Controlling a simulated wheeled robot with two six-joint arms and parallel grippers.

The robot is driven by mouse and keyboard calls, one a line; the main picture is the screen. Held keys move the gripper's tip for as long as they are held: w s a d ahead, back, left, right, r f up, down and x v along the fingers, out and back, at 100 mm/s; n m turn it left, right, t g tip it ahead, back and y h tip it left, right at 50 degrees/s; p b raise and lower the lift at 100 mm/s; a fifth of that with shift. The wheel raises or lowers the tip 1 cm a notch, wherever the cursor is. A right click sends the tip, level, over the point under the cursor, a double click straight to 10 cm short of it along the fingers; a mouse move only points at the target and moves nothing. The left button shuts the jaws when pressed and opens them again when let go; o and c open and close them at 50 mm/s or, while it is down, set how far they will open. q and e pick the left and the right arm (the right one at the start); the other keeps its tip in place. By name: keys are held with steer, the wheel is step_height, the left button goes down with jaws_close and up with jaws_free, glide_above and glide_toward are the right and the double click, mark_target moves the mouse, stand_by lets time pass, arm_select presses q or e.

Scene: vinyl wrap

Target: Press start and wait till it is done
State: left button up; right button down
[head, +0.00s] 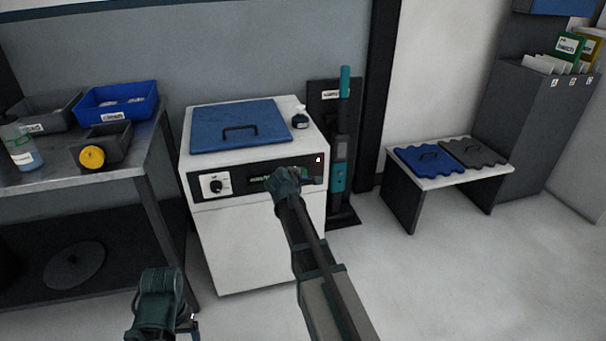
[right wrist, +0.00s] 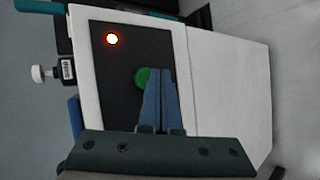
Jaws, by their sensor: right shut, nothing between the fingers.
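The white machine (head: 258,240) stands against the wall with its blue lid (head: 238,125) closed. Its dark front panel carries a dial (head: 216,186) on the left, a display with green text (head: 258,178) partly behind my right gripper (head: 287,178), and a small lamp (head: 318,160). In the right wrist view the lamp (right wrist: 112,38) glows orange. A round green button (right wrist: 143,77) is right at the tips of my shut, empty right gripper (right wrist: 157,72), partly covered by a finger. I cannot tell whether they touch. My left gripper (head: 160,285) is low at the front; its fingers are unclear.
A metal table (head: 75,178) with bins is at left. A teal upright tool (head: 340,150) stands at the machine's right. A low bench (head: 440,180) holds blue and dark pads. The floor at right is clear.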

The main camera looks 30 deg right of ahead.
steer(key=shift+s, duration=0.1)
steer(key=s, duration=0.2)
steer(key=s+a, duration=0.1)
steer(key=s, duration=0.1)
steer(key=shift+s+a, duration=0.1)
steer(key=shift+s, duration=0.3)
stand_by(0.5)
steer(key=s+a+f+m+g+y, duration=0.25)
steer(key=s+a, duration=0.55)
steer(key=a, duration=0.4)
steer(key=s+a+f+m+g+y, duration=0.1)
steer(key=s+a+f+g+y, duration=0.2)
steer(key=s+a, duration=0.65)
steer(key=s+a+f+m+g+y, duration=0.2)
steer(key=s+a+f, duration=0.4)
steer(key=a, duration=0.7)
step_height(320, 180, up, 34)
steer(key=s+a+p, duration=0.1)
steer(key=s+p, duration=0.1)
steer(key=p, duration=3)
steer(key=shift+f, duration=0.25)
